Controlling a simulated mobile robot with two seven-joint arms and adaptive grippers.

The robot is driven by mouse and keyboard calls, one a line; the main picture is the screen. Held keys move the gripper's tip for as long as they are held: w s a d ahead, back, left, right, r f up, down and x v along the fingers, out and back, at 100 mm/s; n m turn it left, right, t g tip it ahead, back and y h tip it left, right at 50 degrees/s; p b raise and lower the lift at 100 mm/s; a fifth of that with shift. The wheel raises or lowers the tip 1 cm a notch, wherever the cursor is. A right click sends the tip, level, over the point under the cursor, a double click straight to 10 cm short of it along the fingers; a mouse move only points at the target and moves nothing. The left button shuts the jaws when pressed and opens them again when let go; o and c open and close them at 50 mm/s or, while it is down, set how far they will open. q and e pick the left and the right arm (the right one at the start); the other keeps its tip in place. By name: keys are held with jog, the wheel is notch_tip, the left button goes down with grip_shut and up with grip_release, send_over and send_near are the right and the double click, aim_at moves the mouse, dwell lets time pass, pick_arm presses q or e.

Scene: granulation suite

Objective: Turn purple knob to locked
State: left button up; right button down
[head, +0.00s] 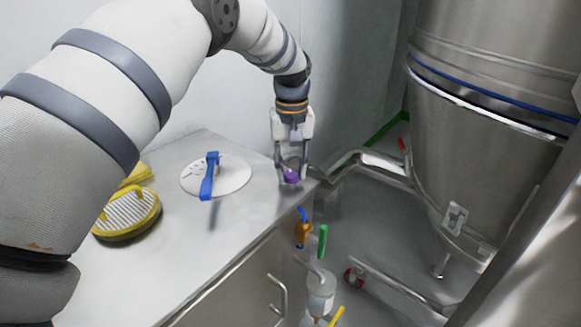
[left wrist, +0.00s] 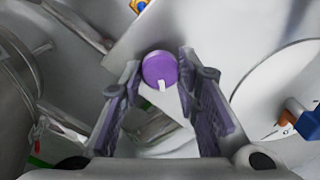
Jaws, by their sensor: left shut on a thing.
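The purple knob (head: 291,176) is near the far right corner of the steel counter top, partly hidden by my fingers. In the left wrist view the knob (left wrist: 158,66) is a round purple cap with a short white mark at its lower edge. My left gripper (head: 291,180) points down over it, one finger on each side, shut on the knob. The left wrist view shows the knob between the fingertips. No locked or unlocked label is legible beside the knob. My right gripper is in neither view.
A white dial plate (head: 232,176) with a blue lever (head: 208,178) lies left of the knob on the counter (head: 185,255). A yellow-rimmed round piece (head: 128,214) is nearer. Coloured valve handles (head: 323,242) are below the counter edge. A large steel vessel (head: 480,150) stands right.

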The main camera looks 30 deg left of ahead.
aim_at(292, 174)
pick_arm(q)
jog(key=m, duration=0.5)
jog(key=shift+m, duration=0.3)
jog(key=m, duration=0.4)
jog(key=shift+m, duration=0.4)
jog(key=o, duration=1.2)
notch_tip(292, 174, up, 12)
jog(key=shift+f, duration=0.1)
